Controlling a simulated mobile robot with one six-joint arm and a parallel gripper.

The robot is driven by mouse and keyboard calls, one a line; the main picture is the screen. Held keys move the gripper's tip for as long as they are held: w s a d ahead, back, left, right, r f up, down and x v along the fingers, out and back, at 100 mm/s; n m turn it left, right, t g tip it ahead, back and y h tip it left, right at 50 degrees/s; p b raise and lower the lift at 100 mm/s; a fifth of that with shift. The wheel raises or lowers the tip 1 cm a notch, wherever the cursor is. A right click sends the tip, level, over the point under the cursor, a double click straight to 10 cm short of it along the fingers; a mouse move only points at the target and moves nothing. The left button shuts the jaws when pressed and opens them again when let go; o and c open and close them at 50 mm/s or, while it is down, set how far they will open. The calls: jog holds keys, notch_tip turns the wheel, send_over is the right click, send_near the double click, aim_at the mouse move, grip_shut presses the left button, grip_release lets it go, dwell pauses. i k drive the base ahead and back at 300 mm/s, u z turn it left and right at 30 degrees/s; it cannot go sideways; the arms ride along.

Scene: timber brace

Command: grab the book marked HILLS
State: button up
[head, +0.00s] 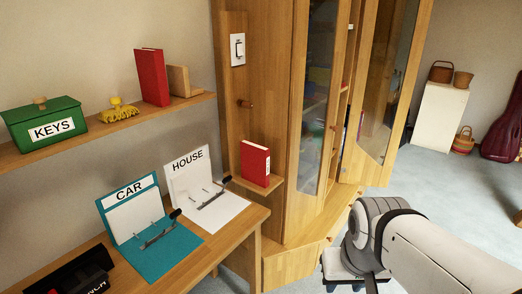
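Two red books are in the head view, and I cannot read HILLS on either. One red book (151,77) stands upright on the wall shelf, against a wooden bookend (180,81). The other red book (254,163) stands upright on a small wooden ledge at the side of the cabinet, with a small pale mark near its right edge. My arm shows at the lower right, in front of the cabinet and apart from both books. My gripper's fingers are not visible.
On the desk are a blue CAR binder (160,255) and a white HOUSE binder (222,212).

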aim_at(256, 158)
jog(key=i, duration=1.35)
jog(key=u, duration=0.05)
